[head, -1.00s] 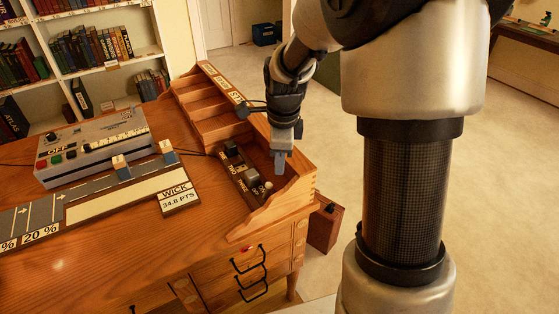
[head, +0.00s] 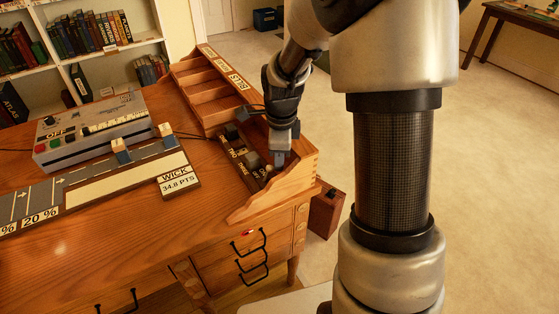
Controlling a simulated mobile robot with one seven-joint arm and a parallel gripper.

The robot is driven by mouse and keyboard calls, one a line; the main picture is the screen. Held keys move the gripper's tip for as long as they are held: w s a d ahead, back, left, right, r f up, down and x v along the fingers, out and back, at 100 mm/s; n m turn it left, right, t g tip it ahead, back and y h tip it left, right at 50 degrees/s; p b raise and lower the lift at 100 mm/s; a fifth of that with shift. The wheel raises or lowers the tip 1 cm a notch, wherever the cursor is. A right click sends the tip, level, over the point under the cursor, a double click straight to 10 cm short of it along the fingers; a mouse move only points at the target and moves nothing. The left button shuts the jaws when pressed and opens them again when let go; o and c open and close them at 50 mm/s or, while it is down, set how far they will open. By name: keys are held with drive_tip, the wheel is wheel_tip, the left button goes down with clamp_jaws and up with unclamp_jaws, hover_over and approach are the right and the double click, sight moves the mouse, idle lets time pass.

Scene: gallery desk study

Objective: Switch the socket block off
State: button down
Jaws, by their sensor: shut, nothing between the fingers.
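The socket block (head: 236,157) is a dark strip lying along the right side of the wooden desk, inside the raised wooden edge. It carries labels that read ONE, TWO and THREE, and dark plugs stand in it. Its near end has a small pale switch (head: 269,168) beside small lettering that I cannot read fully. My gripper (head: 279,166) points down at this near end, with its fingers shut and empty. The fingertips are very close to the switch; I cannot tell whether they touch it.
Wooden pigeonholes (head: 213,87) stand behind the block, and the desk's raised side (head: 285,190) runs close on the right. A grey control box (head: 92,130) and a sign reading WICK 34.8 PTS (head: 180,180) lie to the left.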

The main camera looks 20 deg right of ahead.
sight(269, 172)
drive_tip(key=shift+s+a+r+h+b, duration=0.1)
drive_tip(key=shift+a+h+b, duration=0.3)
drive_tip(key=shift+b, duration=0.15)
drive_tip(key=shift+a, duration=0.1)
drive_tip(key=a+h+b, duration=0.1)
drive_tip(key=b, duration=0.1)
drive_tip(key=shift+s+a+t+h+b, duration=0.2)
drive_tip(key=shift+t+h+b, duration=0.15)
drive_tip(key=shift+t+h, duration=0.05)
drive_tip(key=shift+a+r+b, duration=0.2)
drive_tip(key=shift+a+b, duration=0.45)
drive_tip(key=shift+b, duration=0.1)
drive_tip(key=shift+s+a+r, duration=0.15)
drive_tip(key=shift+s+a, duration=0.05)
drive_tip(key=shift+s, duration=0.2)
drive_tip(key=shift+w, duration=0.15)
drive_tip(key=shift+a+r, duration=0.35)
drive_tip(key=shift+a, duration=0.3)
drive_tip(key=shift+s+r, duration=0.1)
drive_tip(key=shift+s, duration=0.1)
